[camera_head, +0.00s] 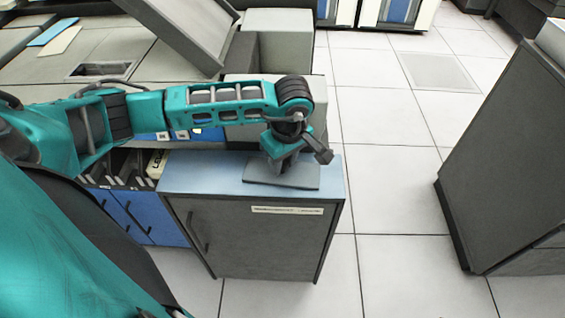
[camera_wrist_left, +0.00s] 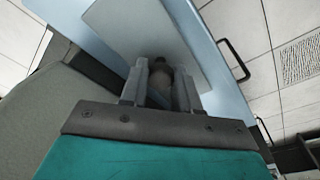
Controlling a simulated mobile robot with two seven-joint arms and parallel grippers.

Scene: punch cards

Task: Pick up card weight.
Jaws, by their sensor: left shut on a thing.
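The card weight (camera_head: 284,176) is a flat grey plate with an upright knob. It appears to lie on the blue top of the grey cabinet (camera_head: 252,238); I cannot tell if there is a small gap below it. My left gripper (camera_head: 288,156) is directly above the plate, shut on its knob. In the left wrist view, the two fingers of the left gripper (camera_wrist_left: 161,85) stand on either side of the dark rounded knob, and the card weight's pale plate (camera_wrist_left: 120,28) spreads beyond them. The fingers hide part of the knob. My right gripper is not in view.
A grey console (camera_head: 110,45) with a blue card and a cream card (camera_head: 60,40) stands behind my left arm. Blue drawers (camera_head: 140,215) adjoin the cabinet on the left. A large dark grey cabinet (camera_head: 510,160) stands at right. The tiled floor (camera_head: 390,210) between is clear.

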